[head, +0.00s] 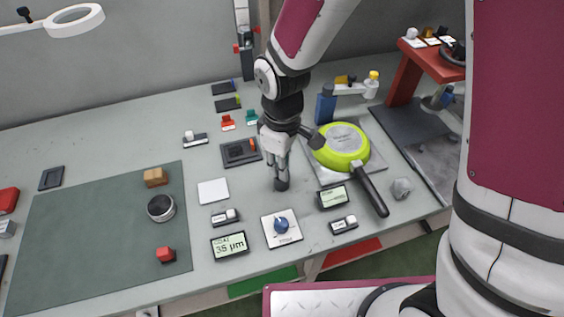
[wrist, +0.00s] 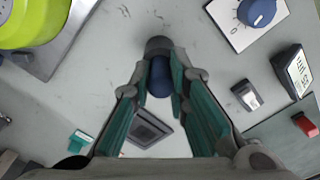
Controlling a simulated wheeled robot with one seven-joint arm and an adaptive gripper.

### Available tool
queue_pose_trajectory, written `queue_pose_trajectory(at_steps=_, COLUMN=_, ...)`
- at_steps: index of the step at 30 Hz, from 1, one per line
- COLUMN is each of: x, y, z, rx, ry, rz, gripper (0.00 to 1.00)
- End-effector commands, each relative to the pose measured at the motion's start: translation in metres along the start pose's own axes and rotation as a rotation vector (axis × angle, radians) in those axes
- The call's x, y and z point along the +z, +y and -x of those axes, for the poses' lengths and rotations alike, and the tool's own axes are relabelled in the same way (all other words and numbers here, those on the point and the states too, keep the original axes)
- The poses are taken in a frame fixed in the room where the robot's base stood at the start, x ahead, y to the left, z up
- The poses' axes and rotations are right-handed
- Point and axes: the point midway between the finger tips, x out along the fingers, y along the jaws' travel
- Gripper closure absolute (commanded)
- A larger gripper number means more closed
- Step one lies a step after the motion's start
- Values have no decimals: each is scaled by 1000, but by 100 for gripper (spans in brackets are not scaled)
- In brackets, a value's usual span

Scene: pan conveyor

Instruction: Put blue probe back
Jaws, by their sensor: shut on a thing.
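My gripper (head: 279,171) points down over the middle of the grey table. In the wrist view its teal-padded fingers (wrist: 160,88) are closed on the blue probe (wrist: 159,76). A dark round piece (wrist: 158,45) shows at the probe's far end; it also shows in the head view (head: 281,185), low at the table. I cannot tell whether it is the probe's tip or a separate holder, or whether it touches the table. The fingers hide most of the probe in the head view.
The lime-green pan (head: 341,144) sits to the right, its dark handle (head: 370,192) reaching frontward. A blue-knobbed dial (head: 282,227), a display reading 35 µm (head: 229,244) and a second display (head: 333,197) stand in front. A white square (head: 213,191) and black square block (head: 240,152) lie left.

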Motion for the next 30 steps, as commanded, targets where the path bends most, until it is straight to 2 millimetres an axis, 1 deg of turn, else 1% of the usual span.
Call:
queue_pose_trajectory(at_steps=7, x=0, y=0, z=0, rx=1, ry=1, rz=0, gripper=100)
queue_pose_trajectory(at_steps=11, x=0, y=0, z=-4, rx=0, ry=0, rz=0, gripper=100)
queue_pose_trajectory(at_steps=12, x=0, y=0, z=-4, rx=0, ry=0, rz=0, gripper=80)
queue_pose_trajectory(at_steps=14, x=0, y=0, z=-4, rx=0, ry=0, rz=0, gripper=66)
queue_pose_trajectory(at_steps=15, x=0, y=0, z=-4, rx=0, ry=0, rz=0, gripper=64)
queue_pose_trajectory(at_steps=25, x=0, y=0, z=0, rx=1, ry=1, rz=0, gripper=64)
queue_pose_trajectory(at_steps=28, x=-1, y=1, z=8, rx=3, ry=4, rz=-1, gripper=64)
queue_pose_trajectory(at_steps=30, x=-1, y=1, z=19, rx=4, ry=6, rz=-1, gripper=64)
